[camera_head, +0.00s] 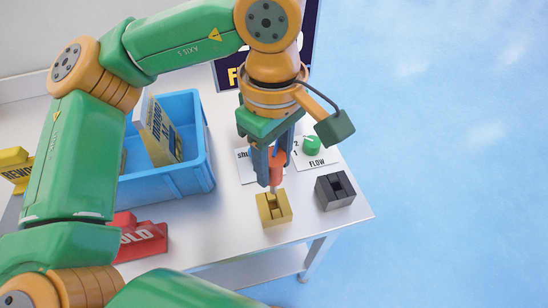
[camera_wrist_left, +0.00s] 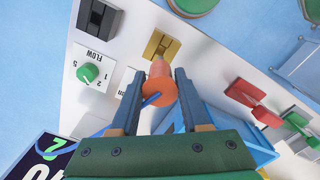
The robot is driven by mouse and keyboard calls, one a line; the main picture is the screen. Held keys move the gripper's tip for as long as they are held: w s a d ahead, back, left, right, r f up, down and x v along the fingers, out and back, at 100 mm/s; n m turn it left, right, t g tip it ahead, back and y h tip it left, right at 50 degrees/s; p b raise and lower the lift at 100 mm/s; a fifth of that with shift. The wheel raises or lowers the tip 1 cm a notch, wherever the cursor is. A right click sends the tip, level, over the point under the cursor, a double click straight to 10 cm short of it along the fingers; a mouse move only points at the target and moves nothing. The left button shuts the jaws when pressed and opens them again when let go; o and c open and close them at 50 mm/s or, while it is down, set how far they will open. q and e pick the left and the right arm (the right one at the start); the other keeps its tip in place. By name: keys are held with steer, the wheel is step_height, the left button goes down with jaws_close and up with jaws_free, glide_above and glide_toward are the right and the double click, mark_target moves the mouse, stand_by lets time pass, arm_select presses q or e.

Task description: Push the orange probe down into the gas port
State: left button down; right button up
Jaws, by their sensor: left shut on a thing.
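My left gripper (camera_head: 270,180) points down over the front right of the table, with its two dark fingers on either side of the orange probe (camera_head: 277,165). It is shut on the probe, which also shows between the fingers in the left wrist view (camera_wrist_left: 161,84). The probe's pale tip is just above or at the yellow slotted block (camera_head: 273,210); I cannot tell whether it touches. The yellow block also shows beyond the probe in the left wrist view (camera_wrist_left: 161,46). No label identifies the gas port. My right gripper is not in view.
A black slotted block (camera_head: 335,191) stands right of the yellow one, near the table's edge. Behind is a FLOW plate with a green knob (camera_head: 312,145). A blue bin (camera_head: 190,183) holding a box and a red HOLD block (camera_head: 148,240) are to the left.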

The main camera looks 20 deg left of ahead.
mark_target(274, 193)
arm_select(q)
steer(key=f+b, duration=0.1)
steer(key=f, duration=0.1)
steer(key=shift+s+f+b, duration=0.2)
steer(key=shift+f+b, duration=0.15)
steer(key=shift+f, duration=0.25)
steer(key=shift+w, duration=0.1)
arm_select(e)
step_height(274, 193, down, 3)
arm_select(q)
steer(key=shift+b, duration=0.3)
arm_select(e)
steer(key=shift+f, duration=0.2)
arm_select(q)
steer(key=shift+f+b, duration=1.95)
steer(key=shift+f, duration=0.15)
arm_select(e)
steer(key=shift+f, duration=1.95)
arm_select(q)
steer(key=shift+c, duration=1.5)
jaws_free()
steer(key=shift+r, duration=0.1)
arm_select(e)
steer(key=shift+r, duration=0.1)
